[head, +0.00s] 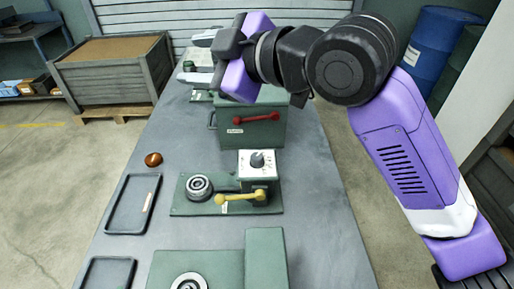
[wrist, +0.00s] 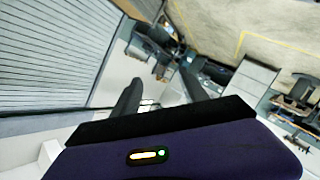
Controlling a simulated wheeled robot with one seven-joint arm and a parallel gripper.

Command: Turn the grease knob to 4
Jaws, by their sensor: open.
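A dark knob (head: 257,160) sits on a white dial plate (head: 245,170) on top of a small green block in the middle of the bench, in the head view. I take it to be the grease knob; its pointer and the dial marks are too small to read. My gripper (head: 198,57) is open and empty, high above the far end of the bench and pointing left, well apart from the knob. In the wrist view my gripper's two dark fingers (wrist: 160,88) are spread, with only the room behind them. The knob is not in the wrist view.
A yellow lever (head: 240,197) lies in front of the dial, and a round grey ring fixture (head: 199,187) stands left of it. A green box (head: 250,135) with a red handle (head: 257,118) stands behind. Dark trays (head: 112,222) and a brown round piece (head: 153,159) lie left.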

